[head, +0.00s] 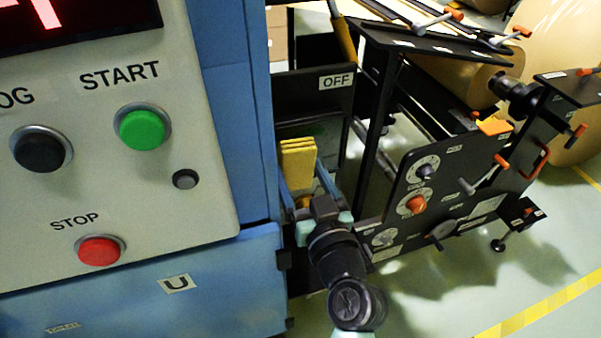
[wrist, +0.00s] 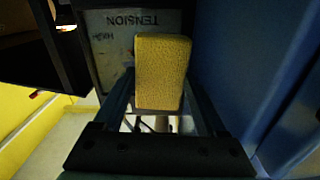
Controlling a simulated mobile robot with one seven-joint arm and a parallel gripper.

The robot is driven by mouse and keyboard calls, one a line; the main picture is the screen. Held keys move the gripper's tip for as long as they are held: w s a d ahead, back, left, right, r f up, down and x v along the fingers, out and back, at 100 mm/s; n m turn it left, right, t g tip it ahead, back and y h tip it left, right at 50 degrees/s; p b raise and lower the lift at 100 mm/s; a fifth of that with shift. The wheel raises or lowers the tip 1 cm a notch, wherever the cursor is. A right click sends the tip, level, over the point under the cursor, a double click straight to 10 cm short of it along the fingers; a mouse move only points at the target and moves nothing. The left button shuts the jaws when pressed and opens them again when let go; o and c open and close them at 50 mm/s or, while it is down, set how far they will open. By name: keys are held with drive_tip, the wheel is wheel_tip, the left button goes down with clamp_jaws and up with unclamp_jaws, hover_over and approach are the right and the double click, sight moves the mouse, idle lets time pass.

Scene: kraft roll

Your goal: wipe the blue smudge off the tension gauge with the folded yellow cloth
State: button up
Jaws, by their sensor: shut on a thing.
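The folded yellow cloth (head: 298,160) is held upright between the two fingers of my gripper (head: 303,180). In the wrist view the cloth (wrist: 162,72) fills the space between the fingers of my gripper (wrist: 161,92). Behind it is the pale face of the tension gauge (wrist: 108,48), with TENSION and HIGH printed upside down in this view. The cloth covers part of the face. I cannot tell whether it touches the face. No blue smudge shows on the visible part. In the head view the gauge face cannot be made out.
A blue machine panel (head: 235,120) stands close beside my gripper on the left, with a green start button (head: 143,129) and a red stop button (head: 100,250). A black plate marked OFF (head: 337,82) is behind. A black knob panel (head: 430,180) stands to the right.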

sight(330, 145)
drive_tip(key=shift+x, duration=1)
drive_tip(key=shift+w+d+f+b, duration=0.1)
drive_tip(key=shift+w+d+b, duration=0.05)
drive_tip(key=shift+d+b, duration=0.45)
drive_tip(key=shift+w+d+b, duration=0.15)
drive_tip(key=shift+d+b, duration=0.3)
drive_tip(key=shift+b, duration=0.1)
drive_tip(key=d+b, duration=0.1)
drive_tip(key=d, duration=0.1)
drive_tip(key=w+d+b, duration=0.1)
drive_tip(key=d+b, duration=0.1)
drive_tip(key=shift+w, duration=0.2)
drive_tip(key=shift+w+d+b, duration=0.15)
drive_tip(key=shift+d+b, duration=0.35)
drive_tip(key=shift+d, duration=0.05)
